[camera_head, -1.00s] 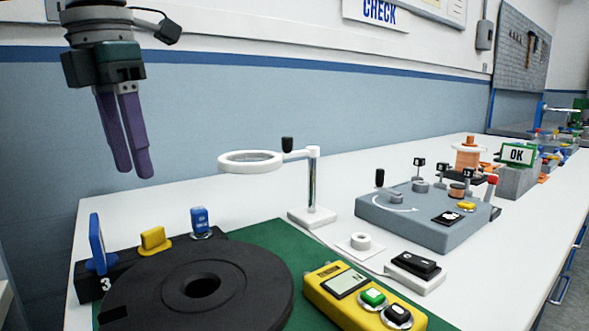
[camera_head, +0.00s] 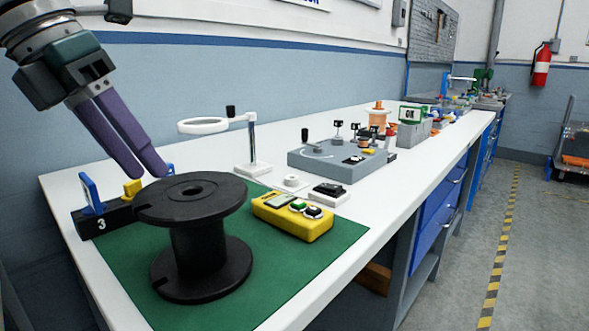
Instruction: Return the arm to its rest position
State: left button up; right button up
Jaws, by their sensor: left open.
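My left gripper (camera_head: 150,170) comes in from the upper left in the head view. Its two purple fingers point down and to the right, slightly apart, with nothing seen between them. The fingertips appear in front of a black block marked 3 (camera_head: 100,222), which carries blue and yellow tabs, and near the rim of a black spool (camera_head: 197,240). I cannot tell how high the fingertips are above them. The spool stands upright on a green mat (camera_head: 325,238). My right gripper is not in view.
A yellow meter (camera_head: 293,217) lies on the mat. A white ring magnifier (camera_head: 203,126) stands behind it. Open floor (camera_head: 465,220) lies to the right.

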pick_arm(q)
jog(key=s+d+r+h+p, duration=0.1)
jog(key=d+r+h+p, duration=0.15)
jog(key=d+h, duration=0.65)
jog(key=s+d+r+n+t+h+p, duration=0.2)
jog(key=d+r+n+t+h+p, duration=0.25)
jog(key=d+r+n+t, duration=0.6)
jog(key=w+a+r+n+t+y+p, duration=0.25)
jog(key=a+r+n+t+y, duration=0.45)
jog(key=n, duration=0.5)
jog(key=s+a+f+n+g+y+p, duration=0.3)
jog(key=a+f+n+g+y, duration=0.1)
jog(key=a+f+n+y, duration=0.6)
jog(key=s+a+f+n+g+p, duration=0.25)
jog(key=s+f+g, duration=0.35)
jog(key=s, duration=0.6)
jog(key=s+a+f+n+g+p, duration=0.15)
jog(key=s+f+n+g, duration=0.35)
jog(key=s, duration=0.7)
notch_tip(320, 180, up, 37)
jog(key=g+p, duration=0.1)
jog(key=p, duration=3.7)
jog(key=shift+d+m+y, duration=0.3)
jog(key=shift+d+y, duration=0.1)
jog(key=shift+y, duration=0.05)
